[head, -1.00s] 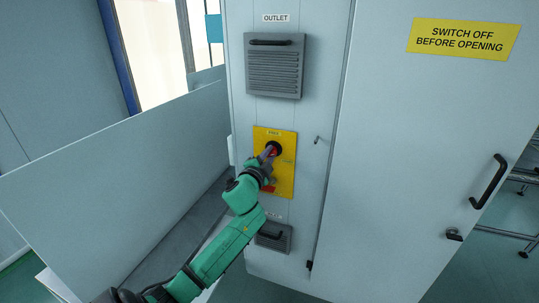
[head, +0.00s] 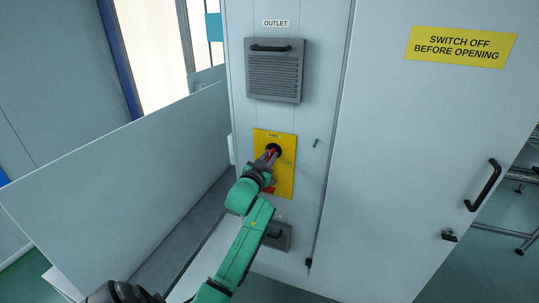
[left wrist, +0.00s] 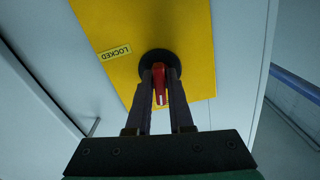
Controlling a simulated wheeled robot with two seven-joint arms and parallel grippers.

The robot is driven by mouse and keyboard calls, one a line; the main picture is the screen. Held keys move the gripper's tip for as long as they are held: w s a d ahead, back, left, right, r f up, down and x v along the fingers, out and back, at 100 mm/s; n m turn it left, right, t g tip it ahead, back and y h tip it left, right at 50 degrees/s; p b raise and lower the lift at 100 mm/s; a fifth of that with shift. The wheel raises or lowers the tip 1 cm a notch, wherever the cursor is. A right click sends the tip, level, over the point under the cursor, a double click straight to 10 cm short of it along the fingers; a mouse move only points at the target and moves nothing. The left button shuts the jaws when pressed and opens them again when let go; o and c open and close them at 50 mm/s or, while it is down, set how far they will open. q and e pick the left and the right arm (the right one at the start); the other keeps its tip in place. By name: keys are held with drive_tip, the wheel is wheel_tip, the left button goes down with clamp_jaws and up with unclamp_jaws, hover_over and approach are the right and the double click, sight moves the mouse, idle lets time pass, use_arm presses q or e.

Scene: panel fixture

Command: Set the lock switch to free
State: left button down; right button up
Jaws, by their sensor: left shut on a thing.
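The lock switch is a red handle (head: 271,154) on a round black hub (head: 274,148), set on a yellow plate (head: 286,173) on the cabinet. A FREE label (head: 273,135) is above the hub. In the left wrist view, a LOCKED label (left wrist: 116,52) is upside down, to one side of the hub. My left gripper (head: 270,158) is at the switch, shut on the red handle (left wrist: 159,80), one dark finger on each side. My right gripper is out of view.
A grey louvred vent (head: 274,72) marked OUTLET is above the plate, and a small grey unit (head: 279,237) is below it. The cabinet door (head: 385,150) with a black handle (head: 483,185) stands right. A pale panel (head: 120,180) stands left of my left arm.

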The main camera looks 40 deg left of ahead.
use_arm(q)
drive_tip(key=shift+n+p, duration=0.35)
drive_tip(key=shift+n, duration=0.75)
drive_tip(key=c, duration=0.9)
unclamp_jaws()
drive_tip(key=b+v, duration=0.3)
drive_tip(key=v, duration=1.1)
drive_tip(key=shift+s+d, duration=0.15)
drive_tip(key=shift+s, duration=0.15)
